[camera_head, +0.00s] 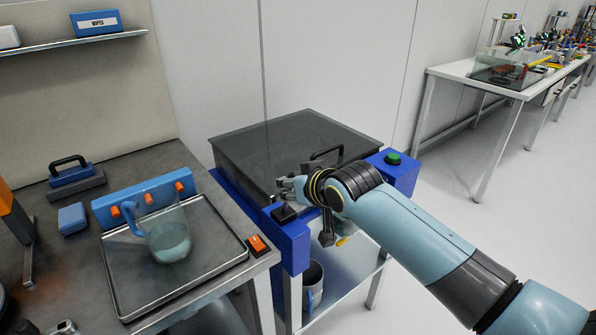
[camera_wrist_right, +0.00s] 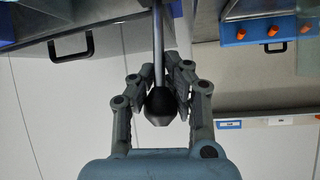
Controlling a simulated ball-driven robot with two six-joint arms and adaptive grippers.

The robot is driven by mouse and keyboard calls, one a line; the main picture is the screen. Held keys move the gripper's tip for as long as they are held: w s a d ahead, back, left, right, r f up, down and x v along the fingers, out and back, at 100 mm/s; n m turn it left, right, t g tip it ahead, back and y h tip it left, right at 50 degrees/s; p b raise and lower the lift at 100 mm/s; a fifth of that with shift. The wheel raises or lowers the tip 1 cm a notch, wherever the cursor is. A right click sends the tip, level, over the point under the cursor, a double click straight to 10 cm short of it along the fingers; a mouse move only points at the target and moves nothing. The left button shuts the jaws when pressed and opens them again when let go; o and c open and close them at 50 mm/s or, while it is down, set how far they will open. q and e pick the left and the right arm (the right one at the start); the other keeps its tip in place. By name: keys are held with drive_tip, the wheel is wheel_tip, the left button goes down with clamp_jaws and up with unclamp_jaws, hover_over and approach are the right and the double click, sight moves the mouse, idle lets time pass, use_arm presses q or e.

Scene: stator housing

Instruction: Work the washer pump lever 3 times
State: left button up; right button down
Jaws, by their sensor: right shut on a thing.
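The washer (camera_head: 285,150) is a box with a dark grey lid, set in a blue frame. In the right wrist view the pump lever (camera_wrist_right: 158,45) is a thin grey rod ending in a black knob (camera_wrist_right: 160,105). My right gripper (camera_wrist_right: 162,85) is shut on the lever at its knob, one finger on each side. In the head view this gripper (camera_head: 290,187) is at the washer's front, above the blue left post, and the lever there is hidden or too small to tell. My left gripper is not in view.
On the left bench, a metal tray (camera_head: 125,290) holds a clear jug (camera_head: 168,238) of liquid, with a blue rack (camera_head: 143,197) behind. An orange switch (camera_head: 257,244) is at the bench edge. A green button (camera_head: 393,157) tops the right post. A mug (camera_head: 312,283) stands below.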

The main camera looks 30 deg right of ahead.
drive_tip(key=shift+w+r+p, duration=0.35)
drive_tip(key=shift+w+r, duration=0.2)
drive_tip(key=shift+w, duration=0.15)
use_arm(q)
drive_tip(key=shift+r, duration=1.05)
use_arm(e)
drive_tip(key=shift+w+r, duration=0.1)
drive_tip(key=shift+w, duration=1.3)
drive_tip(key=c, duration=1)
unclamp_jaws()
drive_tip(key=shift+a, duration=0.15)
drive_tip(key=shift+f, duration=0.2)
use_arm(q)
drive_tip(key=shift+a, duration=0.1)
use_arm(e)
drive_tip(key=shift+s, duration=0.2)
drive_tip(key=shift+s, duration=0.15)
drive_tip(key=v, duration=1.1)
drive_tip(key=shift+s+r, duration=0.25)
drive_tip(key=shift+s, duration=0.05)
